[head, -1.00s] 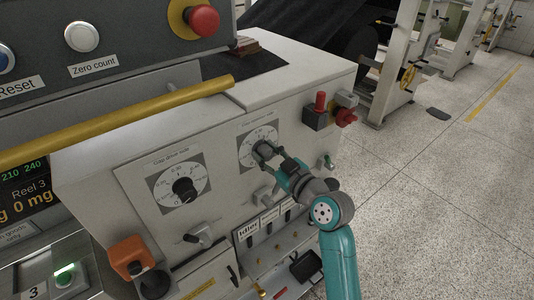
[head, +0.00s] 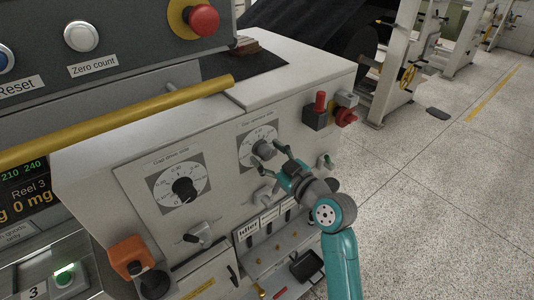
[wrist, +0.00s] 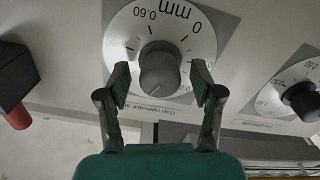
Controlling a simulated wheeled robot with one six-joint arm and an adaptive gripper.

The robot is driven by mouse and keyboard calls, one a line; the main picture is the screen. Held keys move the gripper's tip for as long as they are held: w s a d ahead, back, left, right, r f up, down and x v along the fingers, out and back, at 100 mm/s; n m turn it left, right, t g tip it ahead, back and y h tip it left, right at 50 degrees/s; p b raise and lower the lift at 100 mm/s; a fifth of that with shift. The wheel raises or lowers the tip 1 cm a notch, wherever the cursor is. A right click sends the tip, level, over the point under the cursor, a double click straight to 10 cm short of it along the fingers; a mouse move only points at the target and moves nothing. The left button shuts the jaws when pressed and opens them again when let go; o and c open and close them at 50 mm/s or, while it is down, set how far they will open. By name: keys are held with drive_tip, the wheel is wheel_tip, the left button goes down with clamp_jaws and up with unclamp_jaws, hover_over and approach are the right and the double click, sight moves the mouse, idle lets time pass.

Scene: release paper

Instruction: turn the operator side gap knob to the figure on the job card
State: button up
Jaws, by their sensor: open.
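The operator side gap knob (head: 262,149) is a dark round knob on a white dial in a grey square, on the right part of the cabinet front. In the wrist view the knob (wrist: 159,70) stands on its dial, which shows "mm", "0.60" and "0" upside down. My gripper (head: 267,152) is open in front of it. In the wrist view its fingertips (wrist: 160,84) are on either side of the knob, with a gap on each side. The knob's exact setting is too small to read. I cannot make out a job card.
The drive side gap knob (head: 184,189) is to the left on the same panel. A yellow bar (head: 120,120) crosses above at the left. A dark box with a red knob (head: 320,103) juts out at the upper right.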

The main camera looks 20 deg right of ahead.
drive_tip(key=v, duration=1.1)
drive_tip(key=shift+s+d, duration=0.1)
drive_tip(key=shift+s, duration=0.05)
drive_tip(key=s+f+m+g+h, duration=0.1)
drive_tip(key=s+f+m+h, duration=0.55)
drive_tip(key=s+f, duration=0.95)
drive_tip(key=s+m, duration=0.1)
drive_tip(key=s, duration=2.2)
drive_tip(key=shift+g, duration=0.4)
drive_tip(key=shift+s+h, duration=0.15)
drive_tip(key=shift+h, duration=0.1)
